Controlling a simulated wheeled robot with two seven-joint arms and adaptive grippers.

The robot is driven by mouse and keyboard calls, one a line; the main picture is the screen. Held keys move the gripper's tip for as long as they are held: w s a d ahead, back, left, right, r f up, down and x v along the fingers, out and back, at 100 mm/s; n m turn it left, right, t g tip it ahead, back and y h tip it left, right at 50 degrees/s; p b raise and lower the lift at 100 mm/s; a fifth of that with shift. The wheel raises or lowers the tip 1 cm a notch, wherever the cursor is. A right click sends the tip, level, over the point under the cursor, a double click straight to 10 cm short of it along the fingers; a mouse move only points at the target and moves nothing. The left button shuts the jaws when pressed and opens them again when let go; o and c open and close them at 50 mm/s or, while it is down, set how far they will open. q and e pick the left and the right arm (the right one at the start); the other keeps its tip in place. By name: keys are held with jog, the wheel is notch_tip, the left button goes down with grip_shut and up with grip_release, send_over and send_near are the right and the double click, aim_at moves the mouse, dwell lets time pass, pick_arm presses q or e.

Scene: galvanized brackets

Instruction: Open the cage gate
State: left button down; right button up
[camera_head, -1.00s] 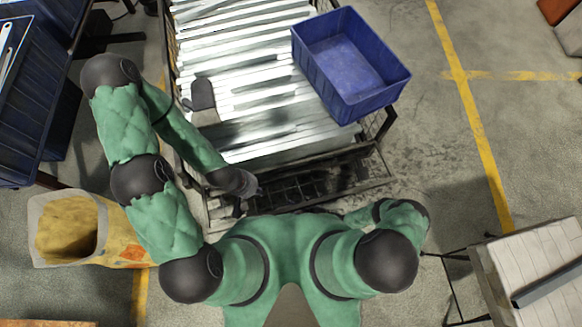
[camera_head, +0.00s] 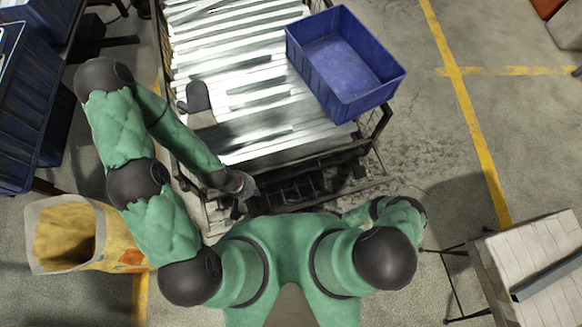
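The cage (camera_head: 165,75) is a dark wire-sided container packed with pale galvanized brackets (camera_head: 240,50). Its gate (camera_head: 300,188) is a dark wire grid along the near side, between the brackets and my torso. I see it steeply from above, and my body hides part of its near edge, so I cannot tell how far open it is. My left gripper (camera_head: 241,190) points down at the left end of the grid. It is at or close to the grid; contact and finger opening are unclear. My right arm is folded near my torso and its gripper is not visible.
A blue bin (camera_head: 345,105) sits on the brackets at the right. A grey, rounded piece (camera_head: 197,98) stands at the cage's left side. A yellow sack (camera_head: 75,235) stands at left, dark blue crates (camera_head: 25,120) beyond it. A table (camera_head: 535,265) stands at right. The floor right of the cage is clear.

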jog(key=v, duration=0.7)
jog(key=shift+d, duration=0.25)
jog(key=shift+s, duration=0.1)
jog(key=shift+s+r, duration=0.1)
dwell(0.5)
